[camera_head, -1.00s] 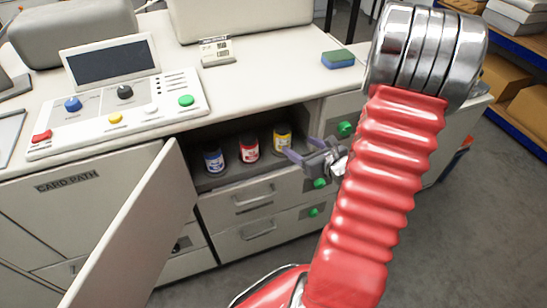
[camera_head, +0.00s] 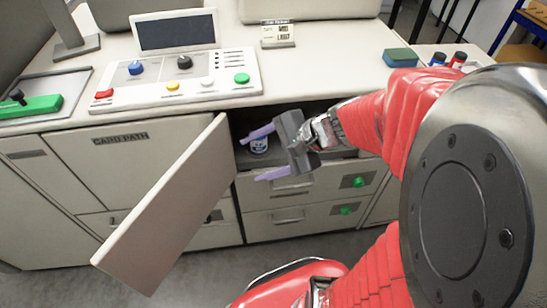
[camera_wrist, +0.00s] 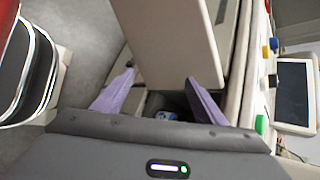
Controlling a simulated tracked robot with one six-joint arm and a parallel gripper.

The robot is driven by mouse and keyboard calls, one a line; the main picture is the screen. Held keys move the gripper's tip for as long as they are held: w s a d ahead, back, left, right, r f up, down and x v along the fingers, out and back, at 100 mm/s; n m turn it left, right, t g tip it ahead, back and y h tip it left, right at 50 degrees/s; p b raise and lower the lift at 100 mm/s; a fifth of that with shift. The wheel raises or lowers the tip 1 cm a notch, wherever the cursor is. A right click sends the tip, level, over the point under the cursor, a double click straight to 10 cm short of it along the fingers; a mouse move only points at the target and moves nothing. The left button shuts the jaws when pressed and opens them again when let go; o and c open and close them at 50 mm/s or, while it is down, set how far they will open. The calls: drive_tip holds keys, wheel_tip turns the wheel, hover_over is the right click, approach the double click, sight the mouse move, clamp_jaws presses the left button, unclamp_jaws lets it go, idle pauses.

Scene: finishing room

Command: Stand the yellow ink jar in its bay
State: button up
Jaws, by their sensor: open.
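The yellow ink jar does not show in either view now; the part of the open bay (camera_head: 236,125) where it stood a second ago is hidden behind my gripper and arm. A jar with a blue and white label (camera_head: 258,146) stands in the bay, seen between my fingers, and also shows in the wrist view (camera_wrist: 166,116). My gripper (camera_head: 250,160) is in front of the bay opening, its two purple fingers apart and pointing left, with nothing between them. The fingers also show in the wrist view (camera_wrist: 160,90).
The open door (camera_head: 165,210) stands out left of the bay, close ahead of my fingers in the wrist view (camera_wrist: 170,42). A control panel (camera_head: 180,80) is on the counter above. A sponge (camera_head: 401,57), a blue jar (camera_head: 437,59) and a red jar (camera_head: 458,60) are at right.

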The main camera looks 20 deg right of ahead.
drive_tip(key=s+r+n+h, duration=0.7)
drive_tip(key=s+r+n, duration=0.1)
drive_tip(key=n, duration=0.7)
drive_tip(key=shift+s+r, duration=0.2)
drive_tip(key=shift+s, duration=0.65)
drive_tip(key=shift+d, duration=0.1)
drive_tip(key=shift+c, duration=0.2)
